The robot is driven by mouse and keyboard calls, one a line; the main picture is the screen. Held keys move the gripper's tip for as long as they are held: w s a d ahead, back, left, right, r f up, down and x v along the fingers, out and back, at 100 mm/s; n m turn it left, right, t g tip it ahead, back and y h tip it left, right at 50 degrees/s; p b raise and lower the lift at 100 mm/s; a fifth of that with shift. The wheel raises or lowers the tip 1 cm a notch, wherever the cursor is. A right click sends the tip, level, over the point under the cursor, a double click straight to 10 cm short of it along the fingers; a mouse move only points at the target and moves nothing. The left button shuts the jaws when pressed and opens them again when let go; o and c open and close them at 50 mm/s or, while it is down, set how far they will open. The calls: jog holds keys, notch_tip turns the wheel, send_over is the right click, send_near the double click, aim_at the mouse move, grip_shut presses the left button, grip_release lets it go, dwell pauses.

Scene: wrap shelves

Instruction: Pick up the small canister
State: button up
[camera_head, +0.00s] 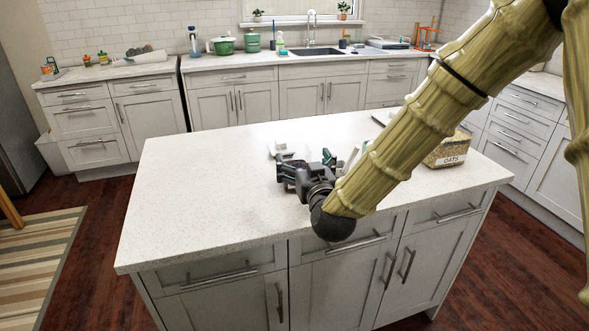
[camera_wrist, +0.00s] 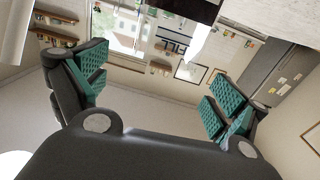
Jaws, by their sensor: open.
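No thing in these views is plainly the small canister. A green lidded canister (camera_head: 252,41) stands upright on the back counter, far from my gripper. My gripper (camera_head: 283,171) is above the front middle of the island and points left. In the wrist view its two teal-padded fingers (camera_wrist: 158,92) are spread wide, with nothing between them. White objects (camera_head: 280,147) lie just behind the gripper, and another pale one shows beside my arm (camera_head: 352,156). The gripper and arm partly hide them, so I cannot tell what they are.
An oats box (camera_head: 449,151) stands on the right of the white island top (camera_head: 200,190), partly behind my arm. The island's left half is clear. A green pot (camera_head: 223,45) and a sink (camera_head: 312,51) are at the back counter.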

aim_at(295, 148)
jog(key=shift+f+p+x, duration=0.1)
jog(key=shift+p+x, duration=0.3)
jog(key=shift+x, duration=1.4)
jog(key=shift+f+p+x, duration=0.15)
jog(key=shift+p+x, duration=0.2)
jog(key=shift+x, duration=1.45)
jog(key=shift+a, duration=0.1)
jog(key=c, duration=1.7)
jog(key=shift+c, duration=0.3)
jog(key=shift+r, duration=0.15)
